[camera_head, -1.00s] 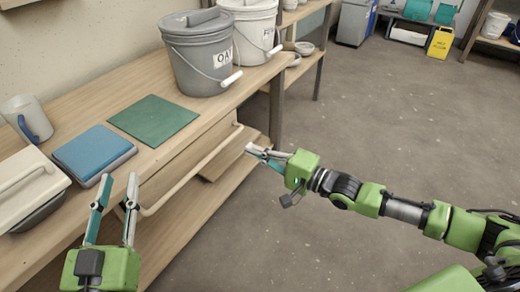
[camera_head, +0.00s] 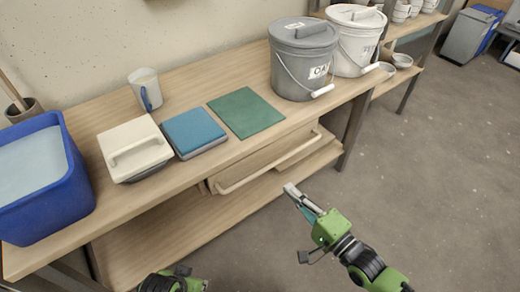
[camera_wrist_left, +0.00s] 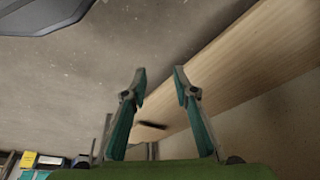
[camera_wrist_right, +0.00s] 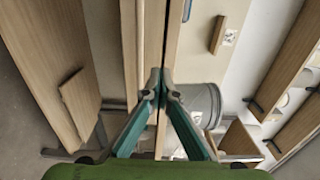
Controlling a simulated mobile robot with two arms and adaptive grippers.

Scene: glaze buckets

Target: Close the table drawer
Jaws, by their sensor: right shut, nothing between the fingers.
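The table drawer (camera_head: 262,160) sits under the wooden tabletop, with a long pale bar handle (camera_head: 268,166) along its front. Its front stands a little out from below the tabletop edge, so it looks partly open. My right gripper (camera_head: 288,187) is shut and empty, in front of the drawer and apart from the handle in the head view. Its fingertips meet in the right wrist view (camera_wrist_right: 160,76). My left gripper shows only its body at the bottom edge of the head view. In the left wrist view its fingers (camera_wrist_left: 158,72) are apart with nothing between them.
On the tabletop (camera_head: 185,95) are a blue tub (camera_head: 50,205), a cream-lidded box (camera_head: 133,148), a blue book-like block (camera_head: 194,131), a green mat (camera_head: 245,112), a mug (camera_head: 145,90) and two buckets (camera_head: 300,65). A lower shelf (camera_head: 170,235) runs underneath.

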